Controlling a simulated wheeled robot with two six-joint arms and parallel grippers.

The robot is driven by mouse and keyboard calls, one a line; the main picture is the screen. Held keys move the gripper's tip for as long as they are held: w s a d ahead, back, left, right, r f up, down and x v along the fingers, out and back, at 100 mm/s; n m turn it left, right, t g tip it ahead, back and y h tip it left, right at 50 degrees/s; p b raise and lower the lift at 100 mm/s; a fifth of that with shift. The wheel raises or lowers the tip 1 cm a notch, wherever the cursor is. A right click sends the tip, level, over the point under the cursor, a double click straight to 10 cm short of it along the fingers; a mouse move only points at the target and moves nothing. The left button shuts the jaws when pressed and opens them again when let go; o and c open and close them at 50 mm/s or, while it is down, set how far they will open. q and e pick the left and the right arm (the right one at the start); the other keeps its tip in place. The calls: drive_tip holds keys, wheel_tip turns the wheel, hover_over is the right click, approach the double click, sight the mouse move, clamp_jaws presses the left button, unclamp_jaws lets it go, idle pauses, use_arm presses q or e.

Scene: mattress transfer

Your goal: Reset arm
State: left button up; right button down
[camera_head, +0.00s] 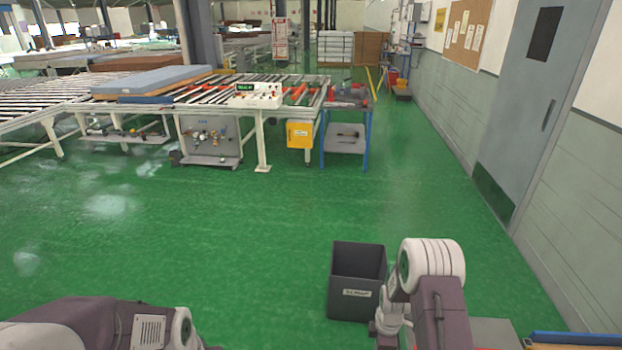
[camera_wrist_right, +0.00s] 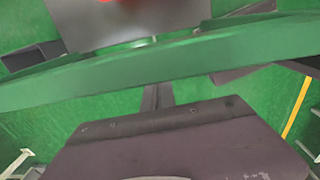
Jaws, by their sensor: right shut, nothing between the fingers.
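My right arm (camera_head: 432,290) comes up from the bottom right in the head view, bent, with its white joint raised. Its wrist end points down beside a dark grey bin (camera_head: 357,272); the fingers of my right gripper cannot be made out there, and nothing is seen held. The right wrist view shows a blurred green bar (camera_wrist_right: 160,62) across the picture and a dark purple-grey body (camera_wrist_right: 180,145) below it. My left arm (camera_head: 110,322) lies low at the bottom left; its gripper is out of view.
A roller conveyor (camera_head: 60,105) with a mattress (camera_head: 150,82) stands back left. A blue-legged cart (camera_head: 345,135) is at its end. A grey door (camera_head: 540,90) and wall line the right. A blue edge (camera_head: 575,338) shows bottom right. The green floor (camera_head: 200,220) between is clear.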

drive_tip(key=w+a+r+m+t, duration=0.1)
drive_tip(key=a+r+t, duration=0.15)
drive_tip(key=r, duration=0.65)
drive_tip(key=w+a+r+t, duration=0.1)
drive_tip(key=a+r, duration=0.2)
drive_tip(key=r, duration=0.6)
drive_tip(key=s+a+r+m+g, duration=0.1)
drive_tip(key=s+r+m+g, duration=0.1)
drive_tip(key=s+m, duration=1.2)
drive_tip(key=shift+s+a+m+g, duration=0.35)
drive_tip(key=shift+s+m, duration=0.05)
drive_tip(key=shift+s, duration=0.55)
